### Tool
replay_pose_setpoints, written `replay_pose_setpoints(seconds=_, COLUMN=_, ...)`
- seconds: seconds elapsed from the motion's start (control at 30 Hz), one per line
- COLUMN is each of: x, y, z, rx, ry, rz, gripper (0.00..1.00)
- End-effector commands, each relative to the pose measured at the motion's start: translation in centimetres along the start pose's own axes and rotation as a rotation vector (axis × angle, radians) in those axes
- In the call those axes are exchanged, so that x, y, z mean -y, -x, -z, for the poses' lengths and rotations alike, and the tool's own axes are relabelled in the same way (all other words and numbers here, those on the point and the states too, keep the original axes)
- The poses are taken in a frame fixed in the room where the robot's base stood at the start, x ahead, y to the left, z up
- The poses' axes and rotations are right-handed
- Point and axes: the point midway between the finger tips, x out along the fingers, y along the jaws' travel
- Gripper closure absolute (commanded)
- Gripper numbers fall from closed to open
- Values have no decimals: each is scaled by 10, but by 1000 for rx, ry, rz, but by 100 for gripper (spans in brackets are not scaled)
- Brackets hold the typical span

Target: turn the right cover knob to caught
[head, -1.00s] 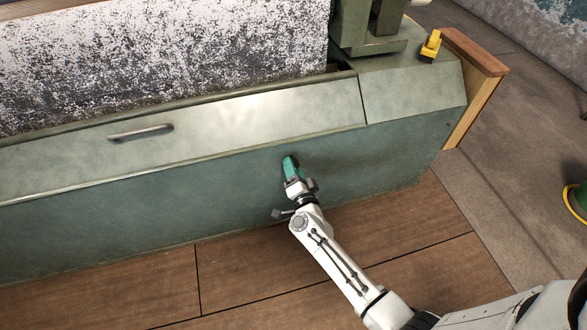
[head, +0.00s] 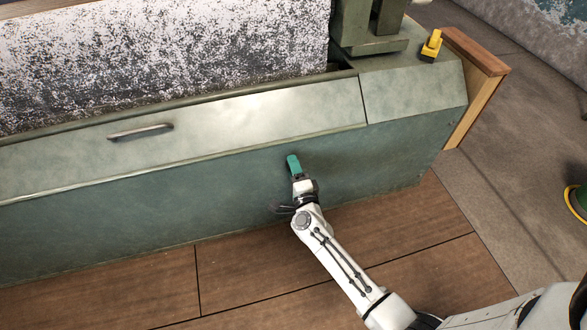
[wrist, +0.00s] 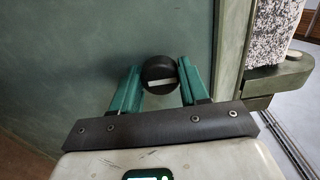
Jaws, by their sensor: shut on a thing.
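The right cover knob (wrist: 158,70) is a round black knob with a pale bar across its face, seen in the wrist view on the green front panel (wrist: 110,40). The bar lies nearly level in that picture. My gripper (wrist: 160,78) has its two teal fingers on either side of the knob and is shut on it. In the head view my gripper (head: 294,166) is against the front panel below the sloping cover (head: 240,117), and its fingers hide the knob there. The cover lies flat, with a bar handle (head: 140,132) on it.
A yellow block-like piece (head: 431,45) sits on the machine's right end, beside a wooden end board (head: 480,60). A speckled roll (head: 160,60) lies behind the cover. The plank floor (head: 240,270) in front is clear apart from my arm. A green and yellow object (head: 577,202) stands far right.

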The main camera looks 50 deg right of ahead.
Motion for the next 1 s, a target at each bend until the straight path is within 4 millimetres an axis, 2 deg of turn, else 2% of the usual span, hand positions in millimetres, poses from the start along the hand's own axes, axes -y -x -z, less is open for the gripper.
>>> replay_pose_setpoints(seconds=0.37, x=-1, y=0, z=0, rx=-1, ry=-8, rz=-2, gripper=86)
replay_pose_setpoints(seconds=0.4, x=-1, y=0, z=1, rx=-1, ry=-8, rz=-2, gripper=55)
replay_pose_setpoints(seconds=0.63, x=-1, y=0, z=0, rx=-1, ry=-7, rz=-1, gripper=33)
replay_pose_setpoints(seconds=0.87, x=0, y=0, z=0, rx=-1, ry=-6, rz=-1, gripper=31)
replay_pose_setpoints(seconds=1.0, x=-1, y=8, z=0, rx=-1, ry=-5, rz=-3, gripper=31)
